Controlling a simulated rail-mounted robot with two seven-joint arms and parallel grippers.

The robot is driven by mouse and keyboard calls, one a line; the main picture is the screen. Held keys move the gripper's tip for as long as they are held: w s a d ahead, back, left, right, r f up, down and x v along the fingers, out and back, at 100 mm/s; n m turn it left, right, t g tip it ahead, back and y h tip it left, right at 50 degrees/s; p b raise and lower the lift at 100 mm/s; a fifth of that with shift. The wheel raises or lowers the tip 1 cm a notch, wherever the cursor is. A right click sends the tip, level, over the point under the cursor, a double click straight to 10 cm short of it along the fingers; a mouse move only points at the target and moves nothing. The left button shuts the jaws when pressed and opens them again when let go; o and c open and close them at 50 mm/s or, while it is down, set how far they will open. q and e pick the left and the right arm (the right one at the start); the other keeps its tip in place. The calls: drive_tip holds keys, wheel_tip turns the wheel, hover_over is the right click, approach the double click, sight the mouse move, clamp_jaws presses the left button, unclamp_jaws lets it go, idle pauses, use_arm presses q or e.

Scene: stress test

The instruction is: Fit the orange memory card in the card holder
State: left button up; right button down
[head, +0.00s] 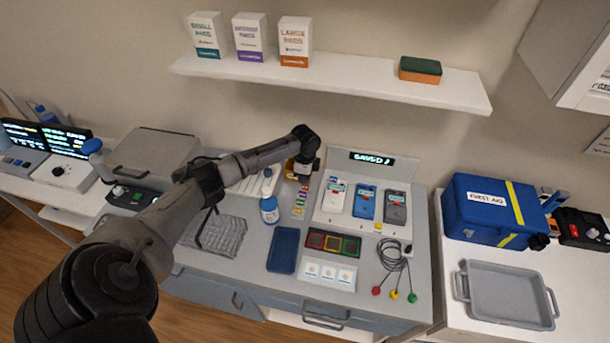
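My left arm reaches in from the lower left across the worktop. Its gripper (303,177) points down at the back of the worktop, just left of the device dock, beside a yellow-orange object (290,169) that it partly hides. Its fingers are too small to tell open from shut. A narrow strip with small coloured pieces (300,200) lies just below the gripper. A dark tray with red, orange and green squares (333,243) lies farther forward. I cannot tell which is the card holder, nor clearly pick out the orange memory card. My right gripper is not in view.
The dock (347,217) holds three handheld devices under a lit screen (371,159). A blue bottle (269,210), blue pad (284,250), white card with three circles (328,274) and coiled cable (393,262) lie nearby. A shelf (350,79) overhangs the back. A grey tray (507,294) stands right.

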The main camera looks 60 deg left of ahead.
use_arm(q)
drive_tip(key=shift+o, duration=0.4)
drive_tip(key=o, duration=0.5)
drive_tip(key=shift+r, duration=0.1)
drive_tip(key=shift+r+p, duration=0.45)
drive_tip(key=shift+p, duration=0.15)
drive_tip(key=shift+r+p, duration=1.05)
drive_tip(key=shift+p, duration=0.25)
